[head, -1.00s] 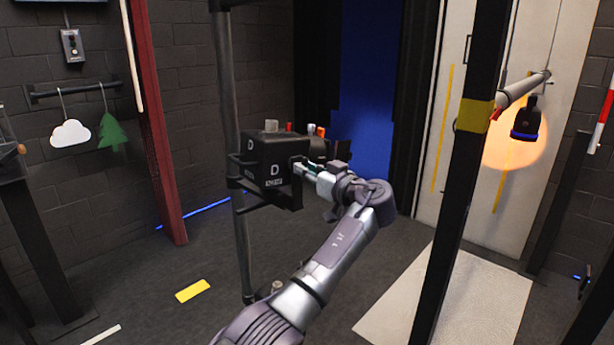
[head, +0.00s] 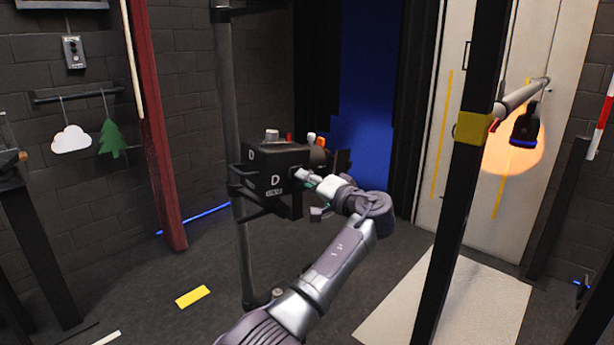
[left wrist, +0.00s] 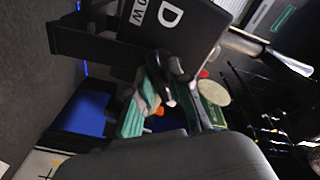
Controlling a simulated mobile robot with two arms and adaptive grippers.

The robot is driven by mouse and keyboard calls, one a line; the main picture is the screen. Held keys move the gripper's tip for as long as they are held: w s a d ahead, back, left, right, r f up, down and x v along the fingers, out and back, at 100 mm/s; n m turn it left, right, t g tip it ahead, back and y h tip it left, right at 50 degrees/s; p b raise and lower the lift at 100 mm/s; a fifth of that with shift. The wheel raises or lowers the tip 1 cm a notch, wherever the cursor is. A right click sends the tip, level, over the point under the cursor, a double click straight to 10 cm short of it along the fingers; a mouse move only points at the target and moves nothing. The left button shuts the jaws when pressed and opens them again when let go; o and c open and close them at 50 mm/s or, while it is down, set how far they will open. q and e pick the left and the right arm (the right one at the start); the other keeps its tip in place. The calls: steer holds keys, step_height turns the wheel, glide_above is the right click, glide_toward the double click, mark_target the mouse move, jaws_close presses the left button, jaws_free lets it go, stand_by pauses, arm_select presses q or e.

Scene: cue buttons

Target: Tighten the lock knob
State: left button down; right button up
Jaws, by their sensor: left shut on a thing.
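A black box marked D (head: 262,172) is mounted on a dark upright pole, with a bracket around its lower part. The box also shows tilted in the left wrist view (left wrist: 170,25). My left gripper (head: 304,177) is at the box's right side, its fingertips close against it. In the left wrist view the teal-padded fingers (left wrist: 165,100) are closed around a small dark part beside the box. This looks like the lock knob, but the fingers mostly hide it. My right gripper is in neither view.
Small grey, red, white and orange pieces (head: 290,137) stand on top of the box. The pole (head: 232,100) rises behind its left side. A black post with a yellow band (head: 474,127) stands right of my arm. The floor left of the pole is mostly clear.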

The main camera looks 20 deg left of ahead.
arm_select(q)
steer(key=shift+m+p, duration=1.9)
steer(key=shift+m, duration=1.3)
steer(key=c, duration=1.2)
jaws_free()
steer(key=shift+d, duration=0.1)
steer(key=v, duration=1.2)
steer(key=shift+w+f, duration=0.1)
